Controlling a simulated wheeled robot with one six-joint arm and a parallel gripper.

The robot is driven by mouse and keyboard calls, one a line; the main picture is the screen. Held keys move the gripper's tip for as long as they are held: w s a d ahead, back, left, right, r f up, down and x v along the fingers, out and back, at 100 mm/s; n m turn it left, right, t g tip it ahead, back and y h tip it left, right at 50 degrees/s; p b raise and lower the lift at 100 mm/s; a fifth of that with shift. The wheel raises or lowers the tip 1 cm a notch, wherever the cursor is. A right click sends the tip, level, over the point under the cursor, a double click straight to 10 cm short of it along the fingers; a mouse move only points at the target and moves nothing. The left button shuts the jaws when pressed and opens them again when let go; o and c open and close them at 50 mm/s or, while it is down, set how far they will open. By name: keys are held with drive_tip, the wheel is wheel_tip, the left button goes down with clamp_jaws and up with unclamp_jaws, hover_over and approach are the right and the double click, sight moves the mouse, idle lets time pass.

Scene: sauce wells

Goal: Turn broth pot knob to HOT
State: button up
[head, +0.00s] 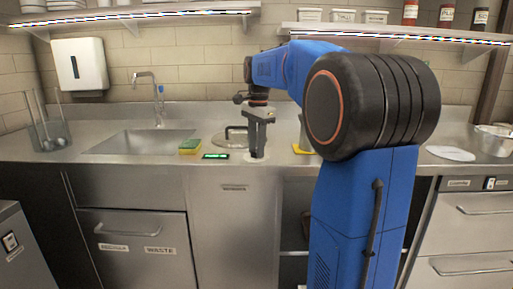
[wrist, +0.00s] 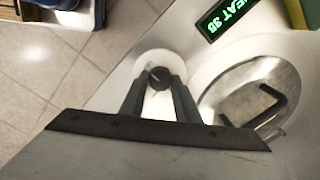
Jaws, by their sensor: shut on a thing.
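The dark round knob (wrist: 159,74) sits on a pale round dial plate on the counter, in the upper middle of the wrist view. My gripper (wrist: 160,84) is shut on the knob, with one finger on each side. In the head view my gripper (head: 257,154) points straight down at the counter's front edge and hides the knob. The broth pot (wrist: 262,92), with a metal lid and dark handle, is right of the knob in the wrist view. In the head view its lid (head: 232,136) is behind my gripper. Dial marks are too small to read.
A green-lit display (wrist: 229,14) beside the pot shows partly cut-off text like "HEAT". A green and yellow sponge (head: 190,146) lies left of it. The sink (head: 140,142) is further left. A yellow item (head: 301,149) lies right of my gripper. A shelf (head: 395,33) hangs above.

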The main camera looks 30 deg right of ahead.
drive_tip(key=shift+m, duration=0.4)
drive_tip(key=o, duration=1.1)
drive_tip(key=shift+c, duration=0.2)
wheel_tip(320, 180, up, 17)
drive_tip(key=shift+s+r, duration=0.2)
drive_tip(key=shift+s, duration=0.25)
